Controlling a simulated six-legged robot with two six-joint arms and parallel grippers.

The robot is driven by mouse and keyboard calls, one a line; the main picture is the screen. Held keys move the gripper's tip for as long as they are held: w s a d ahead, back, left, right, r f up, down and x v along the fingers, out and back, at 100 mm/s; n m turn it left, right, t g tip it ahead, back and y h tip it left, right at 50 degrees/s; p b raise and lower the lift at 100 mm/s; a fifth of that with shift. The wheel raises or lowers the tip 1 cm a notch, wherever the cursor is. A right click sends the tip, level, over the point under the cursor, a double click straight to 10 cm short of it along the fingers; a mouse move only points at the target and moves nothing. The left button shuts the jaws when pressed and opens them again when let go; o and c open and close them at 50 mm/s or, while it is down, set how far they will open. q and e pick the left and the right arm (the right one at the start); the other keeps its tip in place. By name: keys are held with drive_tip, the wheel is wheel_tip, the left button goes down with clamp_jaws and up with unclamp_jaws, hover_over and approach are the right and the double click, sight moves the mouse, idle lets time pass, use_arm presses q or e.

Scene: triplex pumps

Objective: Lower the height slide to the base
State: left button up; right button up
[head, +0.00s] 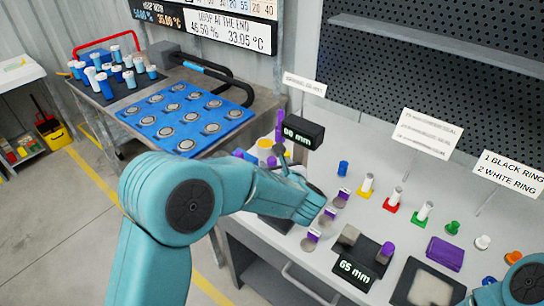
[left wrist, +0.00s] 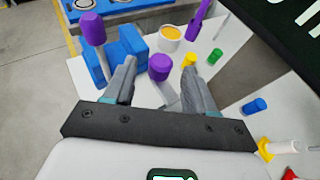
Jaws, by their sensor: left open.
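I cannot clearly tell which part is the height slide; my gripper hides much of this area.
A second display reading 65 mm (head: 355,271) stands nearer, beside a purple block (head: 387,248). Several small coloured pegs and a purple box (head: 444,253) are to the right. A blue tray (head: 188,118) of round parts lies on the left table. A sign (head: 305,84) rises behind the gripper.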

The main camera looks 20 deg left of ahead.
sight(273, 163)
use_arm(q)
drive_tip(key=x, duration=0.2)
drive_tip(key=shift+w+a+f+p, duration=0.1)
drive_tip(key=shift+w+a+p, duration=0.05)
drive_tip(key=shift+w+p, duration=0.2)
drive_tip(key=shift+w+a+f, duration=0.2)
drive_tip(key=shift+w+a, duration=0.1)
drive_tip(key=shift+w, duration=0.05)
drive_tip(key=shift+w+f, duration=0.1)
drive_tip(key=shift+w, duration=0.05)
clamp_jaws()
wheel_tip(273, 163, down, 9)
drive_tip(key=b, duration=1.2)
drive_tip(key=shift+f, duration=0.2)
